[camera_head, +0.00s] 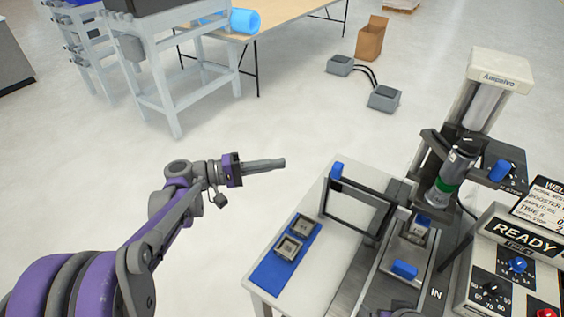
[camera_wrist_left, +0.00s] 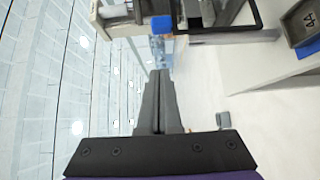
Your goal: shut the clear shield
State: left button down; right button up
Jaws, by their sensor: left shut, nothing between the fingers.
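The clear shield (camera_head: 359,206) is a see-through panel in a dark frame, swung out to the left from the welding machine (camera_head: 452,165). A blue knob (camera_head: 336,171) stands at its outer left corner. In the left wrist view the dark frame (camera_wrist_left: 237,37) and blue knob (camera_wrist_left: 161,25) show at the top. My left gripper (camera_head: 283,162) is shut and empty, in the air left of the knob and apart from it. Its closed fingers also show in the left wrist view (camera_wrist_left: 158,75).
A white table (camera_head: 345,262) holds a blue mat (camera_head: 266,272) with two grey square parts. A control box (camera_head: 510,265) marked READY stands at the right. A blue block (camera_head: 404,270) sits before the machine. The floor (camera_head: 280,110) around my left gripper is clear.

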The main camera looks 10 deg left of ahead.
jog(key=shift+w+r+p, duration=0.35)
jog(key=shift+r+p, duration=0.15)
jog(key=shift+r, duration=0.3)
jog(key=shift+w+r, duration=0.15)
jog(key=shift+r, duration=0.2)
pick_arm(q)
jog(key=s+d+x, duration=0.1)
jog(key=s+x, duration=0.1)
jog(key=x, duration=0.8)
jog(key=shift+d+p, duration=0.3)
jog(key=shift+s, duration=0.1)
pick_arm(e)
jog(key=shift+s+a+f+b, duration=0.1)
jog(key=shift+s+f+b, duration=0.1)
jog(key=shift+f+b, duration=0.25)
pick_arm(q)
jog(key=s+d, duration=0.3)
jog(key=d, duration=0.5)
jog(key=s+d, duration=0.4)
jog(key=d, duration=0.4)
jog(key=shift+d, duration=0.15)
pick_arm(e)
jog(key=shift+a, duration=0.1)
